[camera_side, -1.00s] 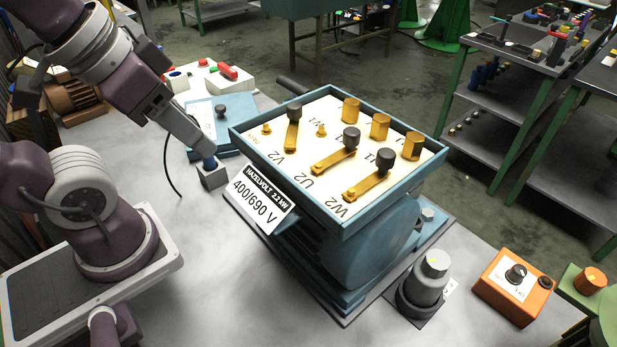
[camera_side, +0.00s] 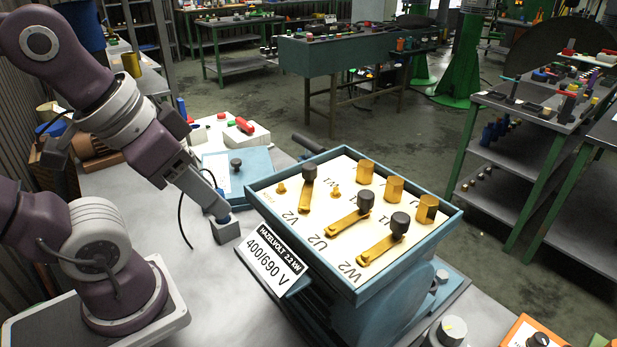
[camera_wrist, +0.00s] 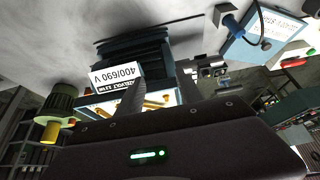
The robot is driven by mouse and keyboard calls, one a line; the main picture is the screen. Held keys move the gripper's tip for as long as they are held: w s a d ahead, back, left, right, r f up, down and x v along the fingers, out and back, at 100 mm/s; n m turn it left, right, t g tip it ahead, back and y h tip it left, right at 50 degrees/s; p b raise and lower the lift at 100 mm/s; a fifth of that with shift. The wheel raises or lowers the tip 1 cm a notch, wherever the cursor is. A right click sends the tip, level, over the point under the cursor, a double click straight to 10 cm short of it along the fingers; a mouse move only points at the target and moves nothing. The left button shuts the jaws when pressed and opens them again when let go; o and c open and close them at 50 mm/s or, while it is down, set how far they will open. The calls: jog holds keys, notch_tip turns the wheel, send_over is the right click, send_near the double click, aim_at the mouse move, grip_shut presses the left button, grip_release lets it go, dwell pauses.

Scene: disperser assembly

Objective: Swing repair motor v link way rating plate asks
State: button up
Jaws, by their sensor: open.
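The blue motor has an open terminal box (camera_side: 452,229) on top, with a white board inside. Three brass links lie on the board, each with a black knob: one by V2 (camera_side: 304,201), one by U2 (camera_side: 343,225), one by W2 (camera_side: 377,252). The V2 link points a different way from the other two, which lie roughly parallel. The white rating plate (camera_side: 272,262) on the box's near-left side reads 400/690 V; it also shows in the wrist view (camera_wrist: 117,78).
Several brass hex pieces (camera_side: 393,188) stand along the board's far side. An orange box (camera_side: 522,335) is at the lower right. Shelves (camera_side: 520,150) stand beyond, across open floor.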

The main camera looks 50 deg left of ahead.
aim_at(310, 166)
dwell(0.5)
jog(key=w+r+g, duration=0.1)
jog(key=w, duration=0.1)
jog(key=w+r+g, duration=0.1)
jog(key=w+r, duration=0.1)
jog(key=w, duration=0.1)
jog(key=w+r, duration=0.2)
jog(key=shift+w+d+r+m+g, duration=0.15)
jog(key=shift+w+d+m+g, duration=0.1)
jog(key=shift+d+m+g, duration=0.15)
jog(key=w+g, duration=0.1)
jog(key=w, duration=0.1)
jog(key=w+d, duration=0.1)
jog(key=w, duration=0.2)
jog(key=w+r+m+g, duration=0.1)
jog(key=w, duration=0.2)
jog(key=shift+d+g, duration=0.15)
jog(key=shift+g, duration=0.15)
jog(key=shift+w+f, duration=0.1)
jog(key=shift+w, duration=0.15)
notch_tip(310, 166, down, 7)
jog(key=shift+r, duration=0.1)
grip_shut()
